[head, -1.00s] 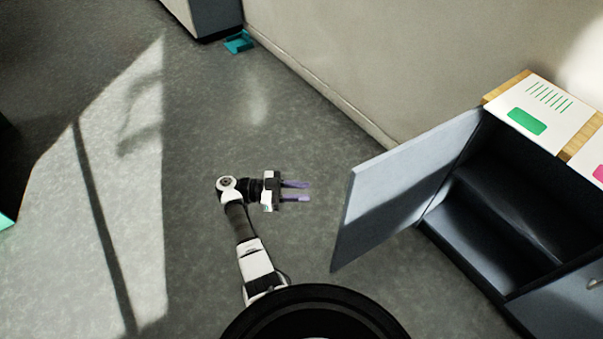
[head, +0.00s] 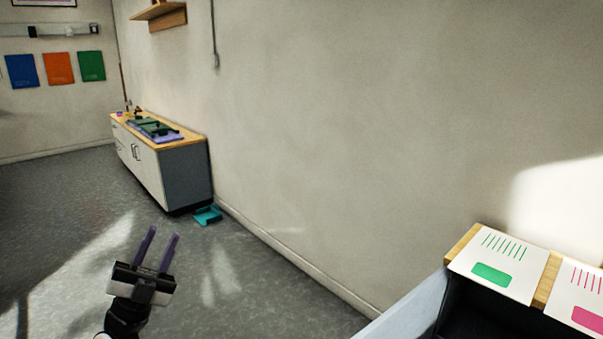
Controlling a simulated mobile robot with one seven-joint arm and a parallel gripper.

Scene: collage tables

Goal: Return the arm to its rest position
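My gripper (head: 157,249) shows at the lower left of the head view, above the grey floor. Its two purple fingers point up in the picture and stand apart, with nothing between them. Only the end of my arm is in view; the rest is cut off by the bottom edge.
An open grey cabinet door (head: 412,308) and a wood-topped cabinet with white cards (head: 500,262) are at the lower right. A low cabinet (head: 185,177) with green and purple items stands against the wall. A teal object (head: 207,216) lies beside it. The floor between is clear.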

